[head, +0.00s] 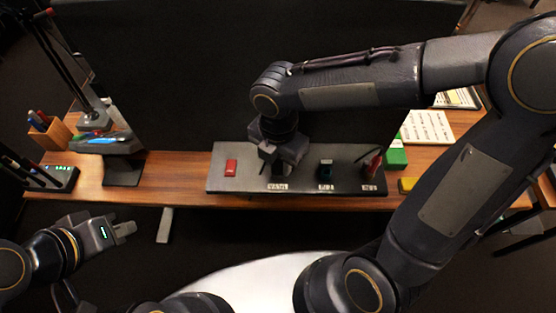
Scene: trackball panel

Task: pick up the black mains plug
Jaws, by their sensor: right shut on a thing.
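The grey panel (225,185) lies on the wooden desk. My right gripper (276,164) points down over its left-middle part, above the first white label. It is shut on the black mains plug (278,172), a small dark piece mostly hidden by the fingers. I cannot tell whether the plug is still seated in the panel or lifted clear. My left gripper (124,230) is off the desk's front edge at the lower left. It looks open and empty.
A green box (396,157) and a yellow block (407,185) are to the right. A monitor stand (122,172) and pen holder (50,136) are left.

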